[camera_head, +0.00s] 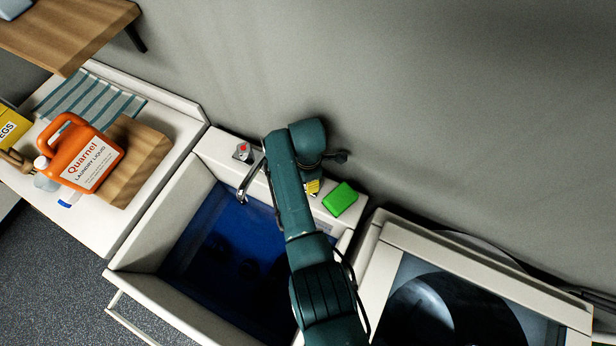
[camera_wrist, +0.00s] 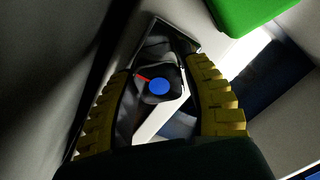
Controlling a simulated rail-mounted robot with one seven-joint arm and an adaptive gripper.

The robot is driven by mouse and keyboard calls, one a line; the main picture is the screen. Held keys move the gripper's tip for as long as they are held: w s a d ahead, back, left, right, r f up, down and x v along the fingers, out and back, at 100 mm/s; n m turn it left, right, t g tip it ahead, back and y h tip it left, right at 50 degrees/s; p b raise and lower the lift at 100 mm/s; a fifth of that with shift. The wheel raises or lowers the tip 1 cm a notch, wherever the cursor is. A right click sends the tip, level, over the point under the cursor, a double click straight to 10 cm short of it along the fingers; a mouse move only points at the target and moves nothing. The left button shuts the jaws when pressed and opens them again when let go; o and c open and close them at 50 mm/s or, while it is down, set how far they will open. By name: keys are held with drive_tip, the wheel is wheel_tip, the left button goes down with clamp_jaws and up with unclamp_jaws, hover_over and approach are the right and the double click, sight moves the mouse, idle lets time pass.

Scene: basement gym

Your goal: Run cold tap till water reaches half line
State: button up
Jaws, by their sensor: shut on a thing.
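The cold tap knob (camera_wrist: 159,87) has a blue cap and a red mark beside it in the wrist view. My gripper (camera_wrist: 160,70) is shut on this knob, with one yellow ribbed finger on each side. In the head view my arm hides the knob, and only a bit of yellow finger (camera_head: 313,187) shows. The chrome spout (camera_head: 250,181) points down over the sink (camera_head: 184,205). I see no clear stream from it. The basin inside is deep blue; I cannot tell the water level. I cannot make out a half line. Another tap knob with a red mark (camera_head: 243,151) stands left of the spout.
A green block (camera_head: 340,199) lies on the sink's back ledge, right of my gripper. An orange laundry liquid jug (camera_head: 81,154) stands on the left counter near a wooden board (camera_head: 140,160). A washing machine (camera_head: 385,262) is at right. A wooden shelf (camera_head: 70,30) juts out upper left.

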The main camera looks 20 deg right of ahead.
drive_tip(key=shift+f, duration=0.1)
drive_tip(key=o, duration=1.2)
wheel_tip(320, 180, up, 12)
